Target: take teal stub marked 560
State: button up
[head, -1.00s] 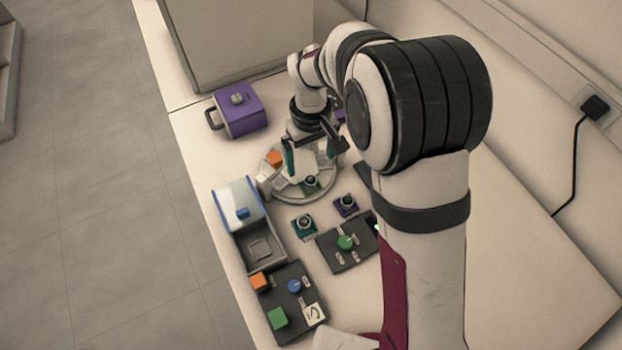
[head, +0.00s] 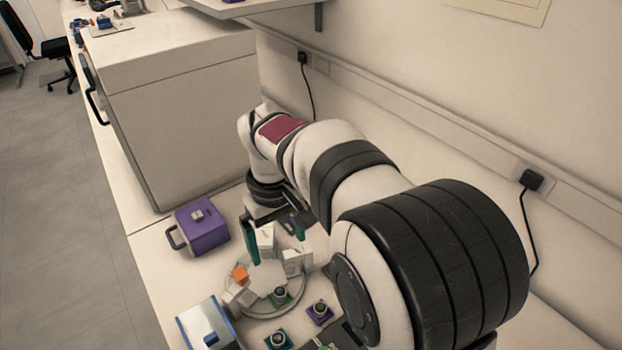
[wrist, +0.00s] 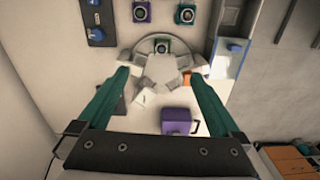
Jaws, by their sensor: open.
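A teal stub holder (head: 278,340) stands on the bench at the bottom edge of the head view; it also shows at the top of the wrist view (wrist: 185,14). A purple one (head: 320,310) stands beside it, also in the wrist view (wrist: 141,12). A green one (head: 279,296) sits on the near rim of the round platform; the wrist view shows it too (wrist: 162,45). No 560 marking is readable. My gripper (head: 275,245) is open and empty above the platform's far part, away from the teal holder. Its teal fingers spread wide in the wrist view (wrist: 158,76).
The round platform (head: 262,312) carries white blocks and an orange block (head: 239,273). A purple box with a handle (head: 203,225) stands left of it, and a blue-and-white box (head: 205,322) nearer. A large pale cabinet (head: 180,110) stands behind; the wall is right.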

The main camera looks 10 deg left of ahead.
jog(key=s+d+r+m, duration=0.1)
jog(key=s+d+m, duration=0.3)
jog(key=s+d, duration=0.2)
jog(key=s+d+r+m+y, duration=0.1)
jog(key=s+d+r+m, duration=0.1)
jog(key=s+d+m, duration=0.3)
jog(key=s+d, duration=0.2)
jog(key=d, duration=0.2)
jog(key=shift+s+r, duration=0.25)
jog(key=shift+s, duration=0.05)
jog(key=s+d+f+m, duration=0.1)
jog(key=s, duration=0.1)
jog(key=s+f+m, duration=0.1)
jog(key=s+m, duration=0.1)
jog(key=s, duration=0.1)
jog(key=s+d+m, duration=0.1)
jog(key=s+m, duration=0.1)
jog(key=s, duration=0.1)
jog(key=shift+s+d+f+y, duration=0.15)
jog(key=shift+d+f+y, duration=0.15)
jog(key=shift+f+y, duration=0.1)
jog(key=shift+c, duration=1.3)
jog(key=shift+s, duration=0.1)
jog(key=shift+c, duration=0.9)
